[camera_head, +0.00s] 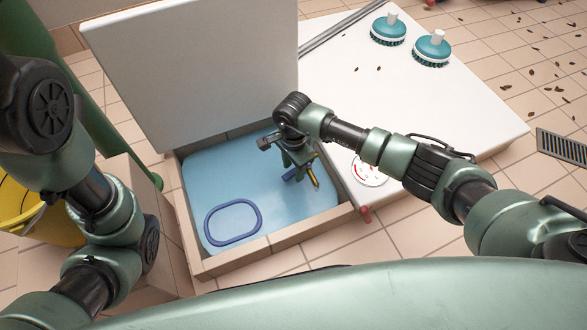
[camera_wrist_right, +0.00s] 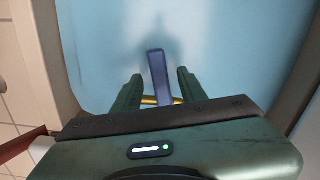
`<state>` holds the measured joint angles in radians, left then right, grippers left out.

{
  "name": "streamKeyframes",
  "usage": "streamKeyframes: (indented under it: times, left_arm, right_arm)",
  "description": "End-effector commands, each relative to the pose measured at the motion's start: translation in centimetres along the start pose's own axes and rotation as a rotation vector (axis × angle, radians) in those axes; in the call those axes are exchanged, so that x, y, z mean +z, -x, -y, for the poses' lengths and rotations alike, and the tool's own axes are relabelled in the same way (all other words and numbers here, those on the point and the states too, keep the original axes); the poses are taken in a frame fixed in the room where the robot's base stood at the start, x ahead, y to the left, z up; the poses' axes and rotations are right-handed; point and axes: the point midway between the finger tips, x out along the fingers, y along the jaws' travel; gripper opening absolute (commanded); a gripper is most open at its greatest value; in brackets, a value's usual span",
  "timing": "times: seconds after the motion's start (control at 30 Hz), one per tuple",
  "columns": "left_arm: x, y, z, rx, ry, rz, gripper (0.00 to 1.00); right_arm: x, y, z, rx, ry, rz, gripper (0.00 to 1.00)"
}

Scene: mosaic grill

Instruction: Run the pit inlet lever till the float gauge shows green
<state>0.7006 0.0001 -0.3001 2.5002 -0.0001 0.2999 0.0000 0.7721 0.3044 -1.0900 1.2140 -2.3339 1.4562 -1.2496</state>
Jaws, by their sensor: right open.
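The pit (camera_head: 240,250) is a square basin of blue water with its lid raised. A blue-violet lever (camera_wrist_right: 158,75) and a yellow bar (camera_wrist_right: 150,100) show in the right wrist view. In the head view, a blue piece (camera_head: 291,176) and a yellow piece (camera_head: 314,178) show beside the gripper. My right gripper (camera_wrist_right: 160,80) is open, with the lever between its fingers; contact cannot be told. The round white gauge (camera_head: 368,172) with red marks is partly covered by my right arm; I see no green on it. My left arm shows at left, its gripper out of view.
A blue oval ring (camera_head: 233,222) lies in the pit. The white lid (camera_head: 190,70) stands up behind it. Two teal brushes (camera_head: 388,29) are on the white top (camera_head: 440,100). A yellow bucket (camera_head: 25,210) stands at left.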

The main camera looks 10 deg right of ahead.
Motion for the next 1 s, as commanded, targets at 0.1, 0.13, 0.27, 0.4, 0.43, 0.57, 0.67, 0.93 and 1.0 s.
streamKeyframes:
  times: [0.1, 0.13, 0.27, 0.4, 0.43, 0.57, 0.67, 0.93, 1.0]
  left_arm:
    - [0.01, -0.05, 0.0, 0.0, 0.0, 0.0, 1.0]
    - [0.01, -0.06, 0.0, 0.0, 0.0, 0.0, 1.0]
    - [0.0, -0.06, 0.0, 0.0, 0.0, -0.001, 1.0]
    - [-0.01, -0.06, -0.01, 0.001, 0.0, -0.001, 1.0]
    - [-0.01, -0.06, -0.02, 0.001, 0.0, -0.001, 1.0]
    - [-0.02, -0.06, -0.02, 0.001, 0.0, -0.001, 1.0]
    - [-0.02, -0.06, -0.02, 0.001, 0.0, -0.001, 1.0]
    - [-0.01, -0.06, -0.02, 0.001, 0.0, -0.001, 1.0]
    - [-0.01, -0.06, -0.01, 0.001, 0.0, -0.001, 1.0]
  right_arm:
    - [0.0, 0.05, 0.02, 0.0, 0.0, 0.0, 0.42]
    - [0.0, 0.05, 0.02, 0.0, 0.0, 0.0, 0.42]
    - [-0.01, 0.06, 0.02, 0.0, 0.0, 0.0, 0.2]
    - [-0.02, 0.06, 0.01, 0.0, 0.0, 0.0, 0.0]
    - [-0.02, 0.06, 0.01, 0.0, 0.0, 0.0, 0.0]
    - [-0.03, 0.07, 0.01, 0.0, -0.001, 0.0, 0.0]
    - [-0.04, 0.07, 0.01, 0.0, -0.001, 0.0, 0.0]
    - [-0.06, 0.07, 0.02, -0.001, -0.001, 0.0, 0.0]
    - [-0.07, 0.08, 0.02, -0.001, -0.001, -0.001, 0.0]
